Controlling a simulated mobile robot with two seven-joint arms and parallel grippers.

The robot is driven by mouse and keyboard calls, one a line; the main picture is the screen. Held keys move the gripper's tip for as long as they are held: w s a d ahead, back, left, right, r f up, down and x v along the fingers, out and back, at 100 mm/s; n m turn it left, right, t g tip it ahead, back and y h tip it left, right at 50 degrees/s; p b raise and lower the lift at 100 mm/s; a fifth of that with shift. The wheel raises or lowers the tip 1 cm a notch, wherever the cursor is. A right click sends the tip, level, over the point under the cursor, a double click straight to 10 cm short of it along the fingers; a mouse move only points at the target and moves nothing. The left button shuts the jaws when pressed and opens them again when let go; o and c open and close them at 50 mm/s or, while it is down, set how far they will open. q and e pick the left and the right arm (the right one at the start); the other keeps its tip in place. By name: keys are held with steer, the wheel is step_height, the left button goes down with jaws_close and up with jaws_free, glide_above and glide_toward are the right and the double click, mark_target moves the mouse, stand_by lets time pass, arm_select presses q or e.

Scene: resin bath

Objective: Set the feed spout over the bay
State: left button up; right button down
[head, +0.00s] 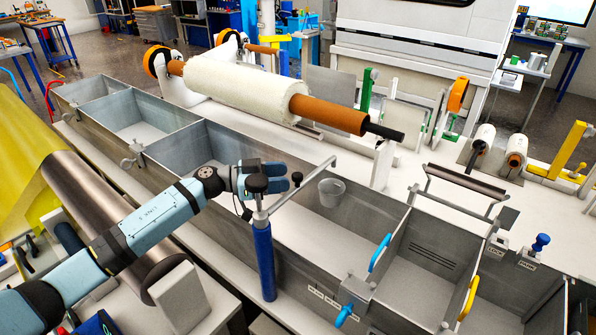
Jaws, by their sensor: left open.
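The feed spout (300,188) is a thin grey pipe on top of a blue post (264,262), with a black knob (257,183) at the pivot. The pipe points to the back right, its bent end above the long middle bay (230,145) of the grey metal bath. The knob hides part of the gripper. My right gripper is not in view.
A clear cup (331,191) stands near the pipe's end. A divider with blue handles (380,252) and a yellow handle (468,298) bound the right bay (415,275). A white roll (240,88) lies behind the bath. A metal roller (100,215) is at left.

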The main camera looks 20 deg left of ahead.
mark_target(297, 174)
arm_select(q)
steer(key=shift+p+x, duration=0.3)
steer(key=shift+x, duration=1.95)
steer(key=shift+c, duration=0.2)
steer(key=shift+a, duration=0.1)
jaws_close()
